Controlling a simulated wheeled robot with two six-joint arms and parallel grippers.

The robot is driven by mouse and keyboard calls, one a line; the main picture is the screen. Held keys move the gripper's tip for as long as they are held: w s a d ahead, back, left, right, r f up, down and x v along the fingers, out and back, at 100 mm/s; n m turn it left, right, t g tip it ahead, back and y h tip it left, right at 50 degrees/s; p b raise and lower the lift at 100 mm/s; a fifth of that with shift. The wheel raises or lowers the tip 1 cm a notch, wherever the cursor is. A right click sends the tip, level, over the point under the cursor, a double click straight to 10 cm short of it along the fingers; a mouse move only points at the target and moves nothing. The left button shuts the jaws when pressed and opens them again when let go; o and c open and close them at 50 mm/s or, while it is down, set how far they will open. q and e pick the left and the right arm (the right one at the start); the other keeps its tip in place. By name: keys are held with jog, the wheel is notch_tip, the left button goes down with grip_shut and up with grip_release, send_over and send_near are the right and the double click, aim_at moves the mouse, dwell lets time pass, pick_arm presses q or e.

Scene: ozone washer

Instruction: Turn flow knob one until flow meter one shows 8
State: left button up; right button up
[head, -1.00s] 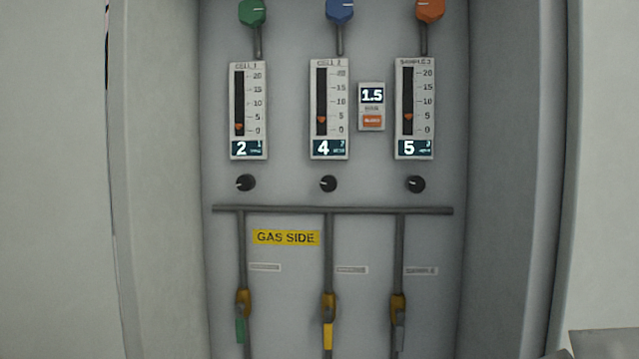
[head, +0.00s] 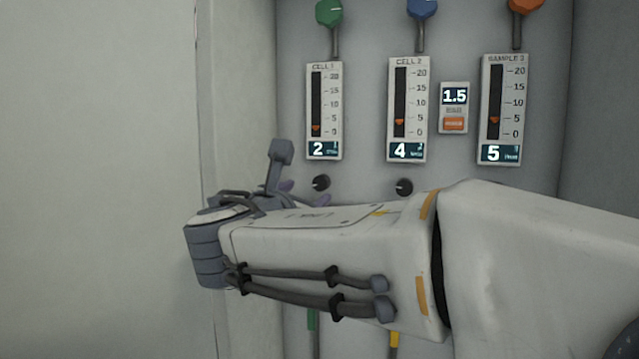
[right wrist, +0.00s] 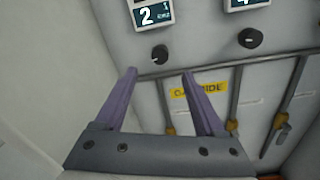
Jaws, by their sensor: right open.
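Flow meter one (head: 324,108), labelled CELL 1, shows 2 on its display, with its orange marker low on the scale. Flow knob one (head: 321,182) is a small black knob below it, with a pale pointer mark. The knob also shows in the right wrist view (right wrist: 159,54), beyond the gap between the fingers. My right gripper (right wrist: 158,72) is open and empty, with its two purple fingers apart and pointing toward the panel, short of the knob. In the head view the right gripper (head: 305,194) is mostly hidden behind my wrist. My left gripper is not in view.
Flow meter two (head: 408,108) shows 4 and the third meter (head: 503,108) shows 5. A second black knob (head: 404,187) is to the right. A small display (head: 454,96) reads 1.5. The cabinet side wall (head: 236,120) stands close at the left.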

aim_at(320, 184)
jog(key=p+x, duration=0.4)
jog(key=x, duration=0.5)
jog(key=shift+w+d+r+p, duration=0.1)
jog(key=shift+w+r+p, duration=0.05)
jog(key=shift+p, duration=0.15)
jog(key=shift+w+d, duration=0.1)
jog(key=shift+w, duration=0.35)
jog(key=shift+c, duration=0.4)
